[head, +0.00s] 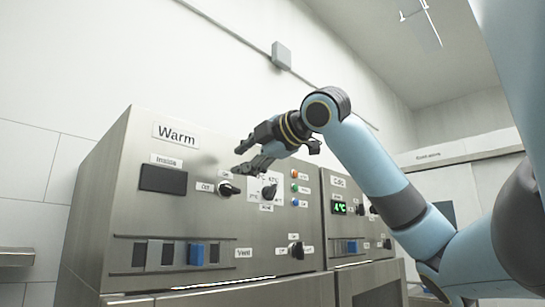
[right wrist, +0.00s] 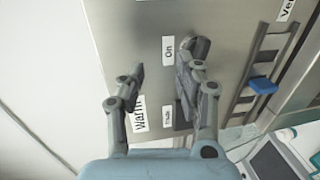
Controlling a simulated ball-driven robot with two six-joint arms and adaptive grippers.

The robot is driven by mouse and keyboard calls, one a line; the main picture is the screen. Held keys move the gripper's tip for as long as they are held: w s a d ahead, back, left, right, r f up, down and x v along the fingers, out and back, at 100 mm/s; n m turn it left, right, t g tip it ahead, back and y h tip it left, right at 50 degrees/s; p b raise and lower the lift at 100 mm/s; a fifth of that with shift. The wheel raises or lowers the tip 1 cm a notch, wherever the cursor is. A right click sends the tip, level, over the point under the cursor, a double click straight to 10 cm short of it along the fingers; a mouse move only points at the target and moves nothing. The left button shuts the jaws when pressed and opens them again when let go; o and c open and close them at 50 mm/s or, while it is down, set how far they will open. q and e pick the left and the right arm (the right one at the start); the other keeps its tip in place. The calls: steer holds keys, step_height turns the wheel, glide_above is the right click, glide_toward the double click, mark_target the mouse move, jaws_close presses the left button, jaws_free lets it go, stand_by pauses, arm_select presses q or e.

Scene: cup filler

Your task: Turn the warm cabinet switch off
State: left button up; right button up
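The warm cabinet (head: 215,150) carries a "Warm" label and a dark display (head: 163,179). Its black switch knob (head: 229,188) sits right of the display, with small labels above and to its left. The knob also shows in the right wrist view (right wrist: 201,47), beside an "On" label. Which way it points is unclear. My right gripper (head: 243,162) is in front of the panel, just above and right of the knob in the head view. In the right wrist view its fingers (right wrist: 162,68) are apart and empty; one fingertip overlaps the knob's edge, contact unclear. My left gripper is out of view.
A second knob (head: 269,192), colored indicator lights (head: 294,187) and a lower knob (head: 296,250) share the panel. A blue slider (head: 196,254) is below. A second cabinet with a green "4°C" display (head: 339,208) adjoins at right. The wall at left is clear.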

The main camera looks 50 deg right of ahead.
steer(key=f+b+v, duration=0.1)
steer(key=b+v, duration=0.4)
steer(key=v, duration=0.3)
steer(key=shift+s+f+b, duration=0.35)
steer(key=shift+s+f, duration=0.05)
steer(key=shift+d, duration=0.15)
stand_by(0.3)
